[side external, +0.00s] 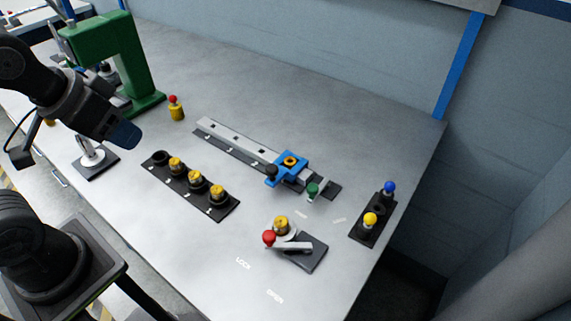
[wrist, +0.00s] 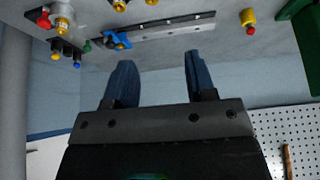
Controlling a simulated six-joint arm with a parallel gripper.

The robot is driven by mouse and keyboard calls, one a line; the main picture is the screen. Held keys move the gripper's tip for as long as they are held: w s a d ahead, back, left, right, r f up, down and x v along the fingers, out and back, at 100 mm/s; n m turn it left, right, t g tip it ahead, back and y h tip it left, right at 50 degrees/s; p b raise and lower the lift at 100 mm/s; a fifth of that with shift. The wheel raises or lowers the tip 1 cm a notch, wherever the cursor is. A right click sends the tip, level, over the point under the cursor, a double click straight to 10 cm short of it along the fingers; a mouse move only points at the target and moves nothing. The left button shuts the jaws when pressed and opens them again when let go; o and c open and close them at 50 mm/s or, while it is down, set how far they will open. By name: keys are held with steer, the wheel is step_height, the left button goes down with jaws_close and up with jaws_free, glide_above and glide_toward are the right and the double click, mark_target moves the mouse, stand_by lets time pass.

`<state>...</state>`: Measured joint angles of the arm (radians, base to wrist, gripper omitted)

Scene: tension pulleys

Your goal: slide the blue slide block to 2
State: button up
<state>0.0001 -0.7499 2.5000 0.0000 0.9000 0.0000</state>
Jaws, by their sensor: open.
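The blue slide block (side external: 288,168) sits on a grey rail (side external: 235,139) near the rail's right end, with a yellow ring on top and a black knob at its side. The rail lies on a dark base strip with small white marks; their digits are too small to read. A green knob (side external: 312,189) stands beside the block. In the wrist view the blue block (wrist: 118,41) and rail (wrist: 170,29) show at the top. My gripper (side external: 124,135) is at the left, above the table and well apart from the block. Its two blue fingers (wrist: 158,82) are open and empty.
A black strip (side external: 232,208) with yellow pieces lies in front of the rail. A red-handled lever (side external: 292,246) is near the front. A holder with blue and yellow knobs (side external: 362,234) stands right. A green press frame (side external: 135,70) and yellow-red piece (side external: 176,108) stand left. The back table is clear.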

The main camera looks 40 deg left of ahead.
steer(key=shift+o, duration=0.2)
steer(key=w+d+r+m+g, duration=0.3)
steer(key=w+d+m, duration=0.25)
steer(key=w, duration=0.45)
steer(key=m+g, duration=0.3)
steer(key=m, duration=0.1)
glide_toward(272, 168)
steer(key=shift+n, duration=0.25)
step_height(272, 168, down, 9)
steer(key=shift+s+f, duration=0.1)
steer(key=shift+f, duration=0.05)
steer(key=shift+c, duration=0.5)
jaws_close()
